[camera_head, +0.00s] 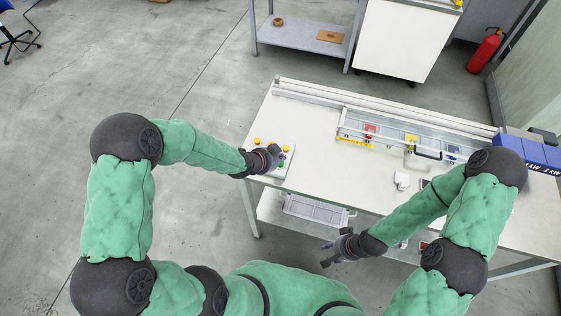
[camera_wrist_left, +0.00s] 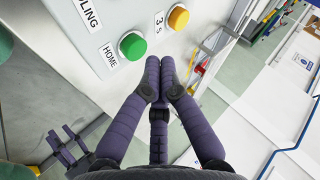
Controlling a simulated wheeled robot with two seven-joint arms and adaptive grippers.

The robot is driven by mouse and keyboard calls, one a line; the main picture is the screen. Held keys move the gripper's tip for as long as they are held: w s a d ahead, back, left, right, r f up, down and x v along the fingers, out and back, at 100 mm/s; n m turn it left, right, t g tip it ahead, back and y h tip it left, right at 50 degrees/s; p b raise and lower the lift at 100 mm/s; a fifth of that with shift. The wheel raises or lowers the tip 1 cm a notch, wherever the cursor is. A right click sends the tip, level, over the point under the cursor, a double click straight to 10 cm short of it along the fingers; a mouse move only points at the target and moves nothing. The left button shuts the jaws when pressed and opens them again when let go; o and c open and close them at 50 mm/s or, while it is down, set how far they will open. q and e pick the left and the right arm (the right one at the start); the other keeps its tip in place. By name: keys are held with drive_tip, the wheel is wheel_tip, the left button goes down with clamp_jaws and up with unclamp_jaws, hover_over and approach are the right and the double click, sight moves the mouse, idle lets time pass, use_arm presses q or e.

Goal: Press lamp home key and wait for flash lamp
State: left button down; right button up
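In the left wrist view a green round button (camera_wrist_left: 132,46) sits on a white panel (camera_wrist_left: 85,45), beside the printed word HOME. A yellow round button or lamp (camera_wrist_left: 178,17) sits to its right, beside the marking "3 s". My left gripper (camera_wrist_left: 161,62) has its two fingers together, with nothing between them. Its tips are just below and right of the green button; contact cannot be told. In the head view my left gripper (camera_head: 276,153) is over the table's left end and covers part of the controls. My right gripper (camera_head: 327,254) is open and empty in front of the table.
A long clear-covered rail (camera_head: 400,135) with coloured blocks runs along the white table (camera_head: 320,150). A grey tray (camera_head: 315,210) is on the lower shelf. A small white object (camera_head: 402,180) lies right of centre.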

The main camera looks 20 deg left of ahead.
use_arm(q)
drive_tip(key=shift+f, duration=0.15)
use_arm(e)
drive_tip(key=shift+f, duration=0.15)
idle(0.4)
use_arm(q)
drive_tip(key=shift+f+b, duration=0.3)
drive_tip(key=shift+b, duration=0.3)
use_arm(e)
drive_tip(key=shift+f, duration=0.45)
